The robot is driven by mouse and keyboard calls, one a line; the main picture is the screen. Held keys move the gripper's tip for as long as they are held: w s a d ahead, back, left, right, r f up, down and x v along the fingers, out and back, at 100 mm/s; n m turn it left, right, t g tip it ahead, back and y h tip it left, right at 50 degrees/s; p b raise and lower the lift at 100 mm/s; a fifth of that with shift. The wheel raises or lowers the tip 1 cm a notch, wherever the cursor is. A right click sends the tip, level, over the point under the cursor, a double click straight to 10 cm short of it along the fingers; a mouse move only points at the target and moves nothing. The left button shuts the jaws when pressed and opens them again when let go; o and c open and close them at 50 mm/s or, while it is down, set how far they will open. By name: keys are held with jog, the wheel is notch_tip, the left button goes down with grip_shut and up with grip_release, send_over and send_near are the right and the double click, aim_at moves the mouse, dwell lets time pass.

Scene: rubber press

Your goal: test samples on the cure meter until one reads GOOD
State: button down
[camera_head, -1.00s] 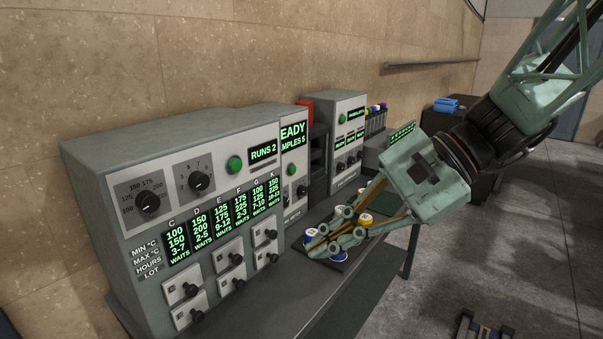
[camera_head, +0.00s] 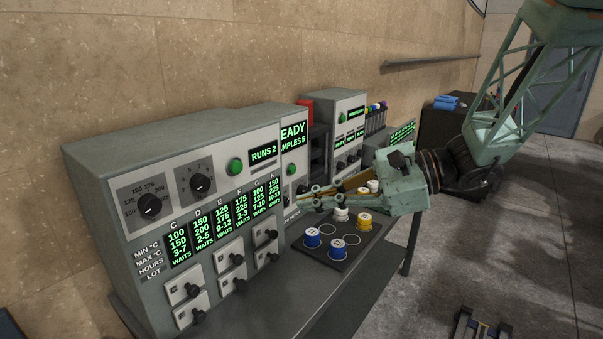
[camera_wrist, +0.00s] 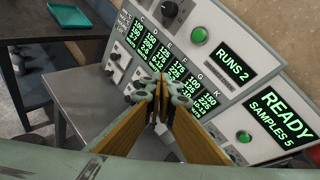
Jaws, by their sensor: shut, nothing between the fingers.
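The cure meter (camera_head: 290,158) stands at mid-bench; its screen is partly cut by my view in the body camera but reads READY, SAMPLES 5 in the wrist view (camera_wrist: 278,118). It has a green button (camera_head: 292,142). A dark sample tray (camera_head: 325,258) lies on the bench in front of it. The tray holds two blue samples (camera_head: 312,238), yellow samples (camera_head: 365,221) and white samples (camera_head: 341,214), with some ringed spots empty. My gripper (camera_head: 303,198) is shut and empty, in front of the cure meter's lower part, above and behind the tray.
More grey units (camera_head: 345,110) and a rack of coloured items (camera_head: 376,117) stand farther right. Bare bench (camera_head: 290,292) lies in front of the tray.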

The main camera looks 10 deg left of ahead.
aim_at(294, 170)
jog(key=w+d+f+m+t+p, duration=0.1)
jog(key=w+d+f+m+t, duration=0.2)
jog(key=w, duration=0.9)
jog(key=w+d+f+m+t+y+p, duration=0.1)
jog(key=w+d+f+m+t, duration=0.3)
jog(key=w, duration=0.9)
jog(key=f+m+t, duration=0.1)
jog(key=m, duration=0.2)
jog(key=shift+f, duration=0.3)
jog(key=shift+w+a, duration=0.2)
jog(key=shift+a, duration=0.05)
jog(key=shift+r+b+x, duration=0.15)
jog(key=shift+b+x, duration=0.25)
jog(key=shift+x, duration=3)
jog(key=shift+r+b+x, duration=0.2)
jog(key=shift+b+x, duration=0.15)
jog(key=shift+x, duration=3.05)
jog(key=shift+a, duration=0.1)
